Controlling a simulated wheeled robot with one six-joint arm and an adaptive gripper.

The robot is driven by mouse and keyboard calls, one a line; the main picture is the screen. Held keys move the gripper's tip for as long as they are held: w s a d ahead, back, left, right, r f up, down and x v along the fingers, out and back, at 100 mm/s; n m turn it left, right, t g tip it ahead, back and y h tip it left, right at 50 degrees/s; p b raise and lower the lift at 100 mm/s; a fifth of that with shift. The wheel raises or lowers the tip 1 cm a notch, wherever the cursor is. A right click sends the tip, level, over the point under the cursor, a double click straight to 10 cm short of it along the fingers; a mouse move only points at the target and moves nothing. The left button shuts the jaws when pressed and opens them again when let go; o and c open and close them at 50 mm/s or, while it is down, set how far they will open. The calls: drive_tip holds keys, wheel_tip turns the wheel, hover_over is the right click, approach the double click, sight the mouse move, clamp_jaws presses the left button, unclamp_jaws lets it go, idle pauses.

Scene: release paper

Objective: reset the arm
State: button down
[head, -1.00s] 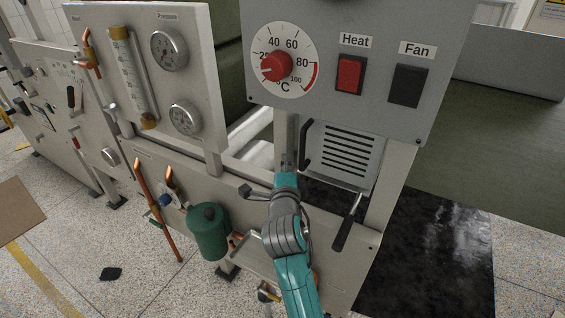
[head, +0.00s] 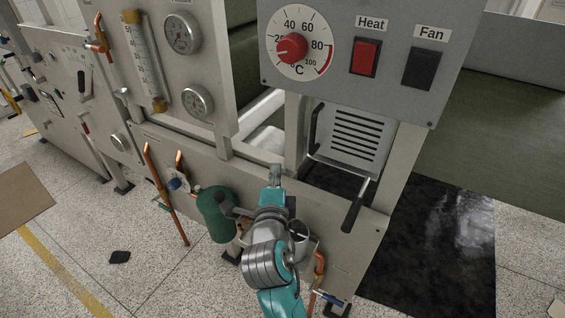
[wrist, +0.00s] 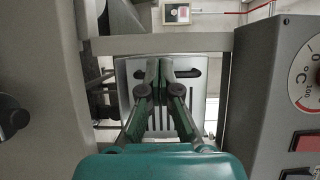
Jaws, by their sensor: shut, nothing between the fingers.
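My gripper (head: 275,172) is at the end of my teal and grey arm, in front of the grey machine frame and left of the vented grey door. In the wrist view, my gripper's (wrist: 160,68) two dark green fingers meet at their tips in front of a slotted light panel (wrist: 190,112). The fingers are shut and hold nothing. No gap shows between the tips.
A control panel with a red dial (head: 291,47), a red Heat switch (head: 365,57) and a dark Fan switch (head: 421,69) is above right. A black-handled lever (head: 355,207) juts out right of my arm. A green cylinder (head: 217,213) is close on the left.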

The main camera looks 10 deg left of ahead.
drive_tip(key=shift+s, duration=0.25)
drive_tip(key=s+d+f+n+g, duration=0.2)
drive_tip(key=s+d+f+n, duration=0.8)
drive_tip(key=s+d+f, duration=0.9)
drive_tip(key=s+d+r+n+h, duration=0.1)
drive_tip(key=s+d+n, duration=0.2)
drive_tip(key=s, duration=1)
drive_tip(key=s+d+r+n+g+h, duration=0.1)
drive_tip(key=s+d+n, duration=0.2)
drive_tip(key=s, duration=1.1)
drive_tip(key=d, duration=0.3)
drive_tip(key=shift+s+r+n, duration=0.25)
drive_tip(key=shift+s+n, duration=0.05)
